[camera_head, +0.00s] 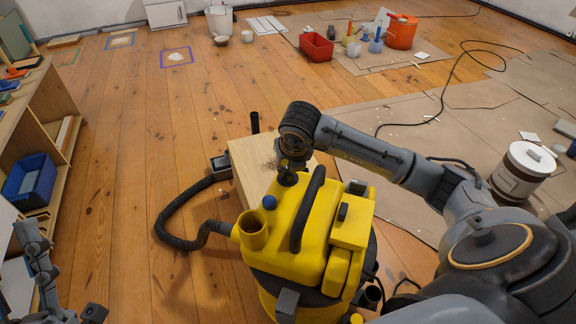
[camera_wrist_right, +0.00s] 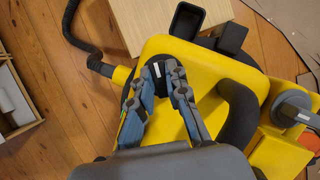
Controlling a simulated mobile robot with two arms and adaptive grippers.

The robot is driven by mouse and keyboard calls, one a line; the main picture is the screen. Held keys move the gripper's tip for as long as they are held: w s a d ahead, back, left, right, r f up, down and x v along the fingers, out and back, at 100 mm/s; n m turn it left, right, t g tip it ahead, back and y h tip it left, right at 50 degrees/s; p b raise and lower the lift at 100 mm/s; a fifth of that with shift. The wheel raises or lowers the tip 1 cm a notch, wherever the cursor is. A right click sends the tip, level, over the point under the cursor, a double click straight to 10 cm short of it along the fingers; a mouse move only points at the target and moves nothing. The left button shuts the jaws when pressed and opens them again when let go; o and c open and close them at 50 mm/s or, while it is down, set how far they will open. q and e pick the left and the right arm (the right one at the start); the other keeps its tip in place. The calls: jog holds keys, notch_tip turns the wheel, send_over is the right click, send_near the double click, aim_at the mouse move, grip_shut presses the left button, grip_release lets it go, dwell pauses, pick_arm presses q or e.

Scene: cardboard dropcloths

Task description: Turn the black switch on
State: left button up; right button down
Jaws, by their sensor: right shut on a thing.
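A yellow vacuum cleaner (camera_head: 325,234) stands in front of me, its top also filling much of the right wrist view (camera_wrist_right: 210,68). My right gripper (camera_head: 288,176) is over the far left of its top, beside the black carrying handle (camera_head: 307,208). In the right wrist view the fingers (camera_wrist_right: 160,72) are closed around a small black switch (camera_wrist_right: 158,69) with a white mark. The fingers hide its sides, and I cannot tell its on or off position. My left arm's end (camera_head: 38,260) shows at the lower left; its fingers are unclear.
A black hose (camera_head: 180,240) curves left of the vacuum. A shelf (camera_head: 50,140) stands at left. A brown-and-white bucket (camera_head: 522,172) is on the cardboard at right. The wooden floor in the middle left is clear.

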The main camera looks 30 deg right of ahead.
pick_arm(q)
jog(key=shift+w+f+g, duration=0.4)
jog(key=shift+w+f, duration=0.05)
jog(key=shift+w, duration=0.05)
pick_arm(e)
jog(key=shift+m, duration=0.6)
pick_arm(q)
jog(key=shift+y, duration=0.4)
pick_arm(e)
jog(key=c, duration=1.3)
grip_release()
jog(key=v, duration=1.2)
jog(key=shift+a, duration=0.25)
pick_arm(q)
jog(key=shift+h, duration=0.3)
pick_arm(e)
jog(key=shift+f, duration=0.1)
